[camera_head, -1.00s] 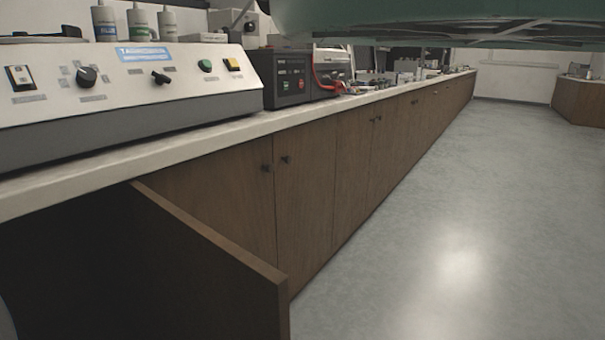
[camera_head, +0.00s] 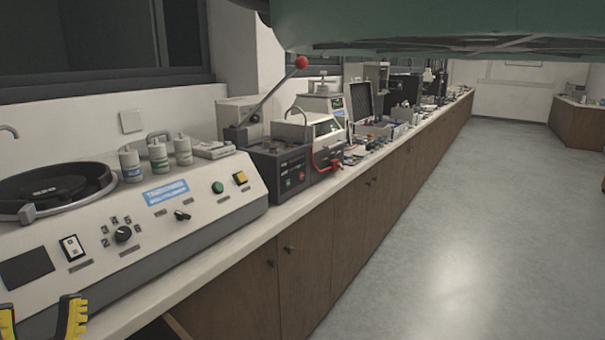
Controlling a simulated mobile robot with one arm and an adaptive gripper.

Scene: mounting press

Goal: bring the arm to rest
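My gripper (camera_head: 42,312) shows at the lower left corner, with its yellow and black fingers pointing up. The two fingers are well apart and nothing shows between them. It is in front of the grinder-polisher's panel in the picture; whether it touches the panel cannot be told. My wrist and the rest of the arm are out of the frame. The mounting press (camera_head: 278,170), a dark box with front buttons, stands farther along the counter.
A grinder-polisher (camera_head: 225,210) with a dark round platen (camera_head: 45,188) and several bottles (camera_head: 158,157) fills the near counter (camera_head: 190,267). A lever with a red knob (camera_head: 302,62) rises behind the press. An open cabinet door shows at the bottom. The floor (camera_head: 440,240) at right is clear.

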